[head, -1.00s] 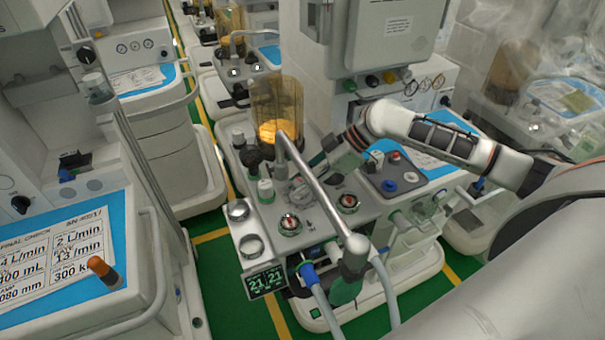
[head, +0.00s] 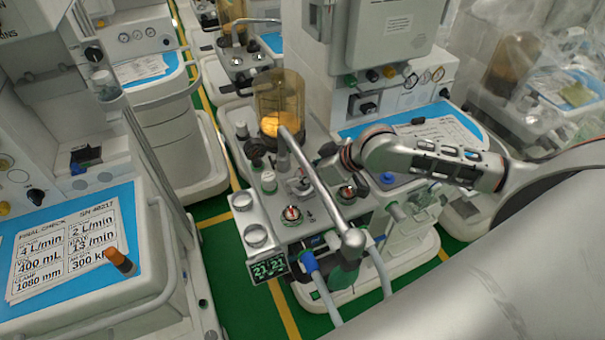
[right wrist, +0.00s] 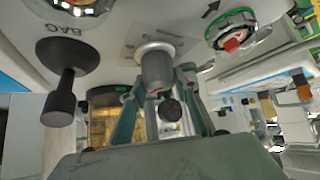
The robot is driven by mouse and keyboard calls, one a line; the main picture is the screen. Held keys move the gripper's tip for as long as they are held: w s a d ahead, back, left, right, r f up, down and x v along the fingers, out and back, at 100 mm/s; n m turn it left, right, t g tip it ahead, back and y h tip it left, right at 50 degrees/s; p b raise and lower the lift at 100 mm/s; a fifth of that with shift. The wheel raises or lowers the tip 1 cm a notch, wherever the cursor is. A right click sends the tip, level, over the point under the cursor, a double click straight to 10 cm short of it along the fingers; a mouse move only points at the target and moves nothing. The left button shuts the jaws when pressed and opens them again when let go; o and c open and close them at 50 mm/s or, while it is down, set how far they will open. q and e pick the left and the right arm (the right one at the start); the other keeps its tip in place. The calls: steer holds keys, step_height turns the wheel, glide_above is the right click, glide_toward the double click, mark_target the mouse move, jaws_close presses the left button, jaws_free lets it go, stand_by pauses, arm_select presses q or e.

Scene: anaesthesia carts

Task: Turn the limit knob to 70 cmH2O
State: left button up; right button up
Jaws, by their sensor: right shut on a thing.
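In the right wrist view a grey, ribbed cylindrical knob (right wrist: 157,68) stands between the two green fingers of my right gripper (right wrist: 157,90). I take it to be the limit knob. The fingers are shut on its sides. Its scale markings beside it are too blurred to read, so I cannot tell its setting. In the head view my right gripper (head: 304,181) reaches down to the cart's top panel (head: 325,215), behind the slanted metal tube, and the knob is mostly hidden there. My left gripper is not in view.
The slanted metal tube (head: 318,192) rises close to my right gripper. A black lever labelled BAG (right wrist: 67,75) and a green-rimmed gauge (right wrist: 231,35) flank the knob. An amber bellows cylinder (head: 280,105) stands behind. A paper on another cart (head: 70,245) lies at left.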

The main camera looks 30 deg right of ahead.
steer(key=shift+m, duration=0.3)
steer(key=o, duration=1.1)
steer(key=v, duration=1.2)
steer(key=shift+s+a, duration=0.1)
steer(key=shift+s, duration=0.1)
